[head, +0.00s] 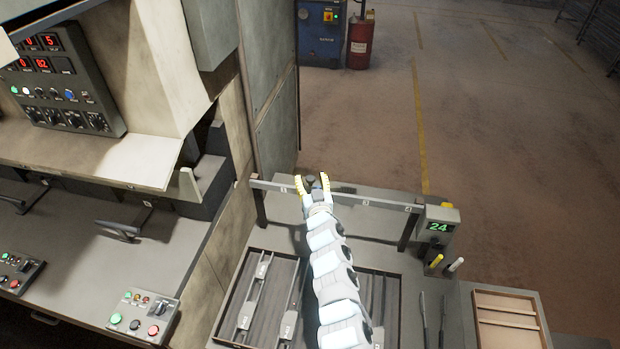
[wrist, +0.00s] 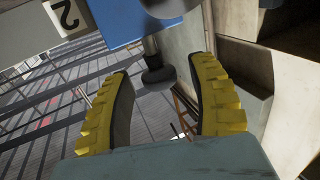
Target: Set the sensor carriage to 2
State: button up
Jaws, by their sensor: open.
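The sensor carriage shows in the wrist view as a blue plate (wrist: 118,22) on the grey rail, with a dark round knob (wrist: 158,79) hanging from it on a short stem. The rail's mark "2" (wrist: 66,14) is upside down there, left of the blue plate. In the head view the rail (head: 385,205) spans the bench on posts, and my arm hides part of it. My gripper (head: 311,183) is open at the rail; in the wrist view its yellow fingers (wrist: 160,72) stand on either side of the knob with visible gaps. Whether either finger touches it is unclear.
A display box reading 24 (head: 439,227) stands at the rail's right end. Trays with brake shoes (head: 262,290) lie below, beside my arm. A wooden box (head: 506,318) is at right. A machine cabinet wall (head: 268,90) rises close to the rail's left end.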

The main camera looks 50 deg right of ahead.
jog(key=v, duration=1.1)
jog(key=shift+s+a, duration=0.2)
dwell(0.6)
